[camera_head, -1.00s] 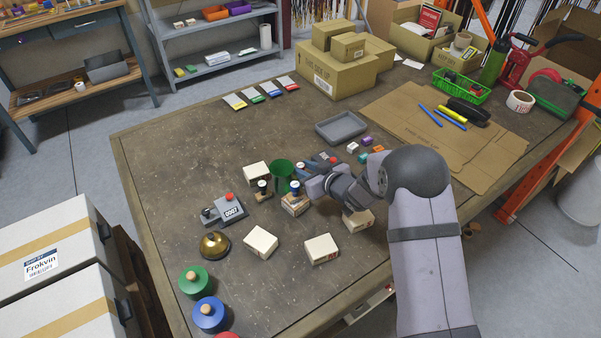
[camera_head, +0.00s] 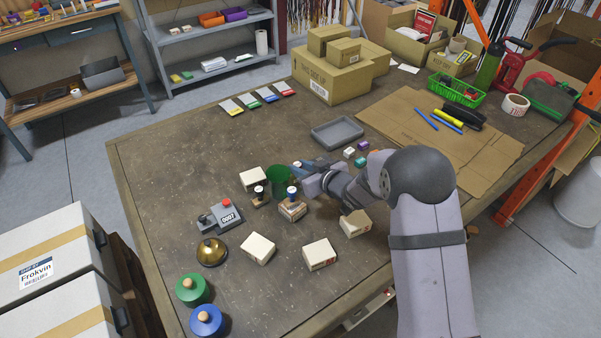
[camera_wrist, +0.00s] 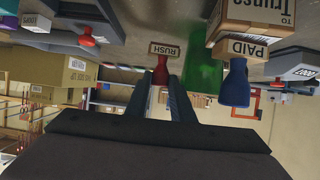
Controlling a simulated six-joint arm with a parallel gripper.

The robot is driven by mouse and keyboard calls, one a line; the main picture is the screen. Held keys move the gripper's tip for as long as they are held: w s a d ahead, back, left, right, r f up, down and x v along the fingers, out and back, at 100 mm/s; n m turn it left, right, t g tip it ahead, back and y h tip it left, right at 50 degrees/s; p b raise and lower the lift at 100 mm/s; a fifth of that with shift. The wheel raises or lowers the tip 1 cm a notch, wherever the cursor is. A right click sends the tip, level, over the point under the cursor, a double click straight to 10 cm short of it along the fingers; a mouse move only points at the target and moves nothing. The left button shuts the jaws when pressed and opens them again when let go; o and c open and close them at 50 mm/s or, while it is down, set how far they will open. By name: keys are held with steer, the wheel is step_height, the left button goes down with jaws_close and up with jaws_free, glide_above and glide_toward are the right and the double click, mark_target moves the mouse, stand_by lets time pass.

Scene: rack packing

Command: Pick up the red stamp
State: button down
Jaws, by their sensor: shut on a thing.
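The red stamp (camera_wrist: 161,72) has a red handle and a block labelled RUSH. In the wrist view, which shows the scene upside down, its handle is between the two fingers of my gripper (camera_wrist: 162,84). My gripper is shut on it. In the head view my gripper (camera_head: 299,169) is just right of the green cup, and I cannot make out the red stamp there. Whether its block touches the table is unclear.
A blue-handled PAID stamp (camera_wrist: 235,84) is close beside the gripper. A green cup (camera_head: 278,182) and a black-handled stamp (camera_head: 259,195) stand left. Small cartons (camera_head: 258,249) lie nearer. A grey tray (camera_head: 337,132) is beyond, with clear table to its left.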

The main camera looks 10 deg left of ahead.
step_height(320, 180, up, 16)
steer(key=p, duration=0.2)
steer(key=shift+f, duration=0.25)
